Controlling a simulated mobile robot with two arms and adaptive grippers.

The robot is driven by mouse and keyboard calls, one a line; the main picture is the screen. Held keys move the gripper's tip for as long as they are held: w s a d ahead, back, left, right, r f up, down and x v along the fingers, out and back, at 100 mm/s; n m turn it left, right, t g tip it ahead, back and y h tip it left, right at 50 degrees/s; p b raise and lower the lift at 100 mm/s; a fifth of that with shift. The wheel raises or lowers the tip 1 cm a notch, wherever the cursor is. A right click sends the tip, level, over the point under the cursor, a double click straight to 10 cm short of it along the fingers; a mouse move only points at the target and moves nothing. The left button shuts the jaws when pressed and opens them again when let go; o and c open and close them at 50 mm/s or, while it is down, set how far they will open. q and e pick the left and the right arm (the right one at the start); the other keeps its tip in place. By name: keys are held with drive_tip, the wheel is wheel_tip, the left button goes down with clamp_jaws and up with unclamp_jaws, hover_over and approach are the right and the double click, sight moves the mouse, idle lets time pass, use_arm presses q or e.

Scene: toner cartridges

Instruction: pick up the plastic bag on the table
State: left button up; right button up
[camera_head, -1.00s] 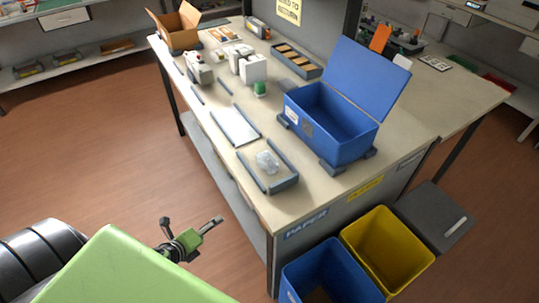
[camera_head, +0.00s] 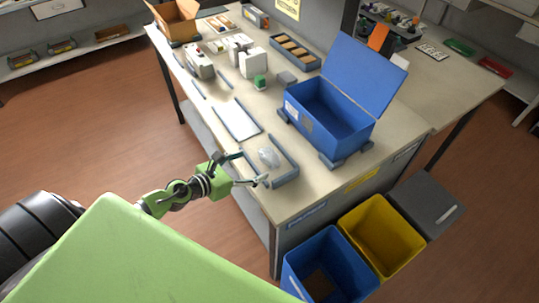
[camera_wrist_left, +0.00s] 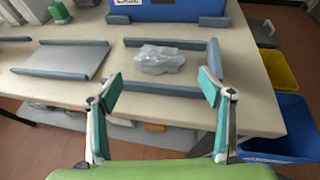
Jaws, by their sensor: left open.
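The clear plastic bag (camera_head: 269,158) lies crumpled on the table (camera_head: 300,204), inside a low grey-blue railed holder (camera_head: 287,178) near the front edge. In the left wrist view the bag (camera_wrist_left: 158,60) sits ahead, between and beyond my fingers. My left gripper (camera_head: 254,168) is open and empty at the table's near edge, beside the holder. Its two fingers (camera_wrist_left: 160,91) stand wide apart in the wrist view, short of the bag. My right gripper is in neither view.
An open blue box (camera_head: 325,124) stands just behind the holder. A flat railed tray (camera_head: 236,119) lies to the left of the holder. A blue bin (camera_head: 331,263) and a yellow bin (camera_head: 383,235) stand on the floor at the table's end.

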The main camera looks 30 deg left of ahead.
sight(264, 160)
use_arm(q)
drive_tip(key=x, duration=0.8)
drive_tip(key=shift+w+f, duration=0.15)
drive_tip(key=shift+f, duration=0.05)
drive_tip(key=shift+a, duration=0.1)
drive_tip(key=c, duration=0.4)
